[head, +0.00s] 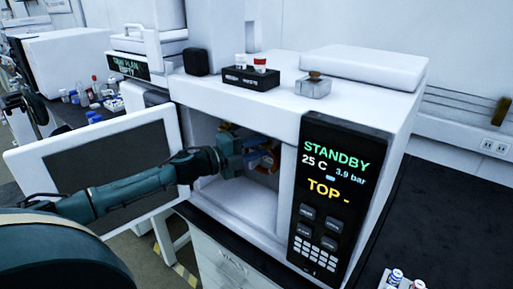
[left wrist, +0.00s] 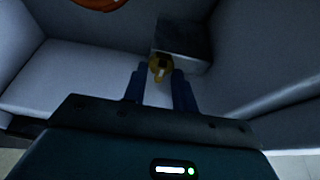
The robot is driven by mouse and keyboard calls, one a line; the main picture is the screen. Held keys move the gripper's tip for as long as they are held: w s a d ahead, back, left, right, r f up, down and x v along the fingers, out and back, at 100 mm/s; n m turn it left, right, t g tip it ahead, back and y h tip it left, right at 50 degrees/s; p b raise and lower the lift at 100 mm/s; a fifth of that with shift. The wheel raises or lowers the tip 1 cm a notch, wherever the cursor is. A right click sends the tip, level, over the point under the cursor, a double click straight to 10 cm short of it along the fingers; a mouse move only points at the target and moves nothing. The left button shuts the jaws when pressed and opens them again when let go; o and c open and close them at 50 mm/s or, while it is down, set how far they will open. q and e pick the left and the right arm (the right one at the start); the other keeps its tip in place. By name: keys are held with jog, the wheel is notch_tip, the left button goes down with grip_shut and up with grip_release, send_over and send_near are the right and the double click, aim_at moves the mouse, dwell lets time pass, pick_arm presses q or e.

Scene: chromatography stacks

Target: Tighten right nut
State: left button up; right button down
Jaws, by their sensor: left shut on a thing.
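My left gripper (head: 250,154) reaches from the left into the open white oven compartment (head: 240,197). In the left wrist view its two dark blue fingers (left wrist: 158,84) are shut on a small brass nut (left wrist: 157,64), which sits in front of a grey block (left wrist: 184,42). In the head view the gripper hides the nut. An orange-brown coil (head: 268,160) shows just right of the fingers, and part of it shows at the top of the left wrist view (left wrist: 98,3). My right gripper is not in view.
The oven door (head: 100,165) stands open at the left, under my arm. A dark rack (head: 250,80) with vials stands on top. Capped vials (head: 395,277) stand at the lower right.

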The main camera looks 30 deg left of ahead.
pick_arm(q)
jog(key=o, duration=0.6)
jog(key=shift+v, duration=6.6)
jog(key=shift+f, duration=0.1)
